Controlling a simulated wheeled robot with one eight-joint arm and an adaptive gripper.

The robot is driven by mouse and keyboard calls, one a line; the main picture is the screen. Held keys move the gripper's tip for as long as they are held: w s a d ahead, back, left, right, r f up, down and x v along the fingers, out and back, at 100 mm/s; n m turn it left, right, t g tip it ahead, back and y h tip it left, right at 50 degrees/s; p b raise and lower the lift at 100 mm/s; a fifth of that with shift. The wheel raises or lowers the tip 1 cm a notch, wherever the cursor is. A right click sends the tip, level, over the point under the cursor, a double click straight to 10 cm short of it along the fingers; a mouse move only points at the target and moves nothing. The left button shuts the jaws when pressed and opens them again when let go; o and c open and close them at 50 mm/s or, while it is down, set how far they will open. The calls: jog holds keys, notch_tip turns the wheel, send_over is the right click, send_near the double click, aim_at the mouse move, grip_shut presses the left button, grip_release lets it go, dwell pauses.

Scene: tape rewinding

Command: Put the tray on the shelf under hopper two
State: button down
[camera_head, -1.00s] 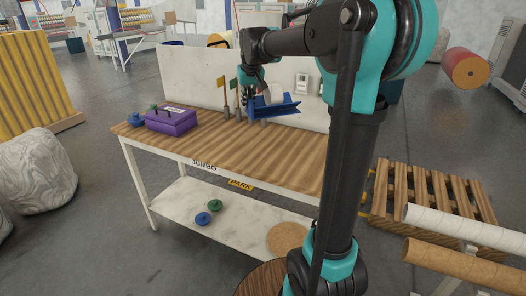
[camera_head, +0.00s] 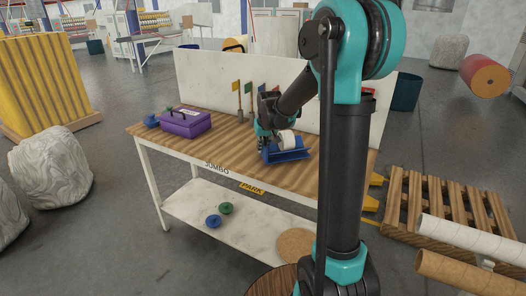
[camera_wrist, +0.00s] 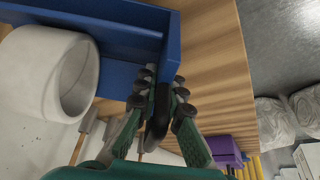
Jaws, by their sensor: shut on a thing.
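The blue tray (camera_head: 292,155) carries a white roll (camera_head: 287,138) and is over the front half of the wooden bench top. I cannot tell whether it touches the wood. My gripper (camera_head: 263,144) is at the tray's left end in the head view. In the wrist view my gripper (camera_wrist: 162,84) is shut on a dark handle-like part at the edge of the tray (camera_wrist: 172,40). The roll (camera_wrist: 48,72) lies inside the tray on its side. I cannot make out a hopper labelled two. The bench's lower white shelf (camera_head: 190,202) is in view.
A purple box (camera_head: 186,124) stands at the bench's left end. Green and blue spools (camera_head: 213,221) lie on the lower shelf. A wooden pallet (camera_head: 425,205) and cardboard tubes (camera_head: 460,272) are at right.

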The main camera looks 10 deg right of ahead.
jog(key=shift+f, duration=0.85)
jog(key=c, duration=1.6)
grip_release()
jog(key=shift+c, duration=0.2)
